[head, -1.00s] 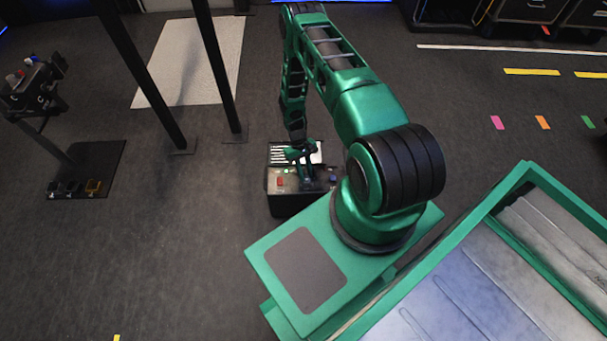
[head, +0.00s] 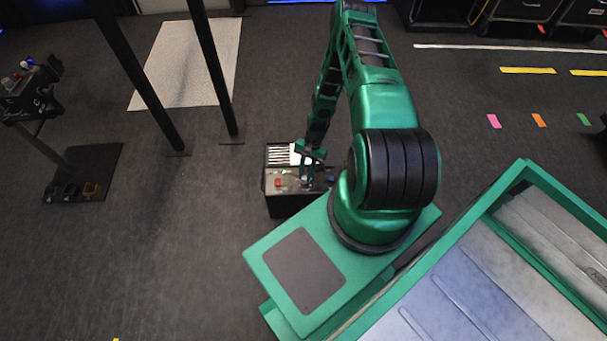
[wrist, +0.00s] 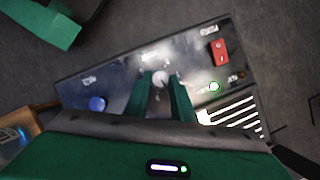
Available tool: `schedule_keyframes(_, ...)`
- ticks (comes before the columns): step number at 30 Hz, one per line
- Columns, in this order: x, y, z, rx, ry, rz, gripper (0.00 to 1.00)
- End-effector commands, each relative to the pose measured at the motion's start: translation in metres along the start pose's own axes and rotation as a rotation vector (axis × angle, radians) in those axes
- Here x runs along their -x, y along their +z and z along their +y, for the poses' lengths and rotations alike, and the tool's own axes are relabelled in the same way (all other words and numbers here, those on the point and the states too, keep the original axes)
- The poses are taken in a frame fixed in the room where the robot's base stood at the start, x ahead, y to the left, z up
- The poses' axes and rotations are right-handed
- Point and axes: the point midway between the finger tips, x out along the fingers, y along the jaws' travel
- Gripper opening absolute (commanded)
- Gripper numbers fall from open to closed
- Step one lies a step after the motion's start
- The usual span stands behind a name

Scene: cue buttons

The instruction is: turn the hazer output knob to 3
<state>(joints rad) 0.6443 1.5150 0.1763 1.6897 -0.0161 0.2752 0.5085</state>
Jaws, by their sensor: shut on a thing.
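The hazer (head: 284,207) is a dark box on the floor beside my base, with controls on its top panel. In the wrist view its panel (wrist: 120,72) shows a pale round knob (wrist: 160,78) near the middle. My gripper (wrist: 161,82) is over the panel with its two green fingers on either side of this knob, shut on it. The dial marks around the knob are too small and blurred to read, so its setting cannot be told. In the head view my gripper (head: 306,180) covers the knob.
On the panel are a red rocker switch (wrist: 219,51), a lit green lamp (wrist: 214,87), a blue button (wrist: 97,103) and a white slatted vent (wrist: 232,115). Two black posts (head: 218,80) stand behind the hazer. A black stand (head: 85,170) is at the left. Open floor lies between.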

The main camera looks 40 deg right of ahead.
Motion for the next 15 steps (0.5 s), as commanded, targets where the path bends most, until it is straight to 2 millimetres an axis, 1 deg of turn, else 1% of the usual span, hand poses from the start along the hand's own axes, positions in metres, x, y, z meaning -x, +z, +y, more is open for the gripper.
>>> schedule_keyframes(1,0.0013,-0.0016,-0.0037,-0.04,-0.028,0.003,0.0)
schedule_keyframes(15,0.0009,0.0005,-0.0016,-0.433,-0.194,-0.001,0.0)
